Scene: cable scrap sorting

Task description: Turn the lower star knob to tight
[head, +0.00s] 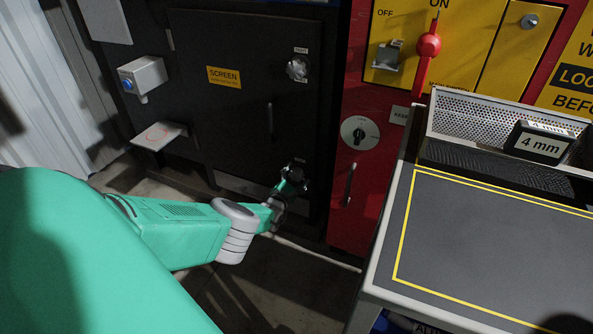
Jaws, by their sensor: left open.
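The lower star knob (297,171) is a dark knob low on the right side of the black cabinet door, under a small label. My green left arm reaches to it from the left. My left gripper (289,186) is at the knob, overlapping its lower left part. The gripper is open, but its fingers are small and dark here, so I cannot tell whether they touch the knob. The upper star knob (298,68) is higher on the same door edge and is clear of the gripper. My right gripper is not in view.
The black door (225,125) has a slim vertical handle. Right of it, a red cabinet (345,215) carries a rotary switch (360,132) and a red lever (428,45). A grey worktable (480,240) with a "4 mm" block (538,141) fills the right. A grey box (142,75) stands left.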

